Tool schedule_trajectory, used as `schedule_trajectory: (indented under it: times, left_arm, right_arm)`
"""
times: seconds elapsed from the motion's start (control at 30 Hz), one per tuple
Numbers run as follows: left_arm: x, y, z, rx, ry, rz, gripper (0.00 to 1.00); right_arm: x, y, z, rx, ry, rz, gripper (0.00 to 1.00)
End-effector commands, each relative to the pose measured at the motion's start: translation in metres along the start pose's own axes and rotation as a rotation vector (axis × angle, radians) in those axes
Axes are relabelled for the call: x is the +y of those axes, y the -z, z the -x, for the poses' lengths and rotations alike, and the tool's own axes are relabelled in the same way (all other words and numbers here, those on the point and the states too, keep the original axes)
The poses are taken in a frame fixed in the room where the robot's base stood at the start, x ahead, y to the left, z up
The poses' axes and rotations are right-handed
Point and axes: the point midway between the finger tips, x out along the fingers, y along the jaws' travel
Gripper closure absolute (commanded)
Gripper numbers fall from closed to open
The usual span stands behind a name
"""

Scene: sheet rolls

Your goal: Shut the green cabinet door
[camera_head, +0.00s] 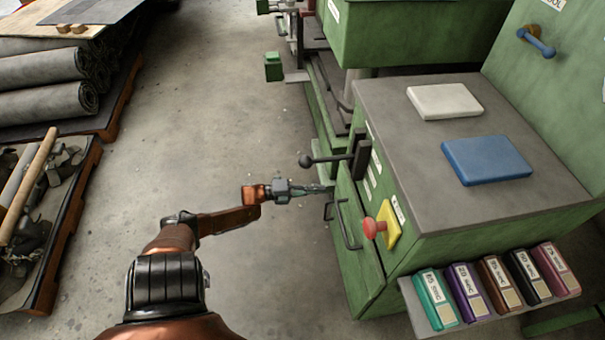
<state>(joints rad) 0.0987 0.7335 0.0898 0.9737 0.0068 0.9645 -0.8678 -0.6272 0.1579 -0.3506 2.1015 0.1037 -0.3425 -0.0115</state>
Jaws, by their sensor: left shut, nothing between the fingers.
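The green cabinet (470,222) stands at the right with a grey top. Its green door (362,262) is on the side facing left and carries a dark bar handle (345,226). I cannot tell from this angle how far the door stands open. My left gripper (326,189) is shut and empty, reaching in from the left. Its fingertips are at the door's upper left edge, just above the handle in the picture; whether they touch is unclear. My right gripper is not in view.
A red knob (373,228) on a yellow plate and a black lever (335,159) stick out from the cabinet. A shelf of labelled boxes (486,287) juts out low at the right. Sheet rolls (45,105) lie at the left. The concrete floor (200,110) between is clear.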

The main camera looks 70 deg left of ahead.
Motion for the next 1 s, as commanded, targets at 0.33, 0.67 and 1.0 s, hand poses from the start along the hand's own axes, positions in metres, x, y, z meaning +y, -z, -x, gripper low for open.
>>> schedule_trajectory:
  times: [0.33, 0.67, 1.0]
  left_arm:
    - [0.002, -0.059, 0.018, -0.001, -0.001, -0.003, 1.0]
    - [0.0, -0.081, 0.024, 0.002, 0.003, 0.0, 1.0]
    - [0.014, -0.071, 0.027, 0.003, -0.018, 0.034, 1.0]
  right_arm:
    - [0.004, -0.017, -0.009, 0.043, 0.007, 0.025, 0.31]
    - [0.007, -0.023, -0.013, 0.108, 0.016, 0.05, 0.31]
    - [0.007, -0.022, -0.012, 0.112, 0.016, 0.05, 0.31]
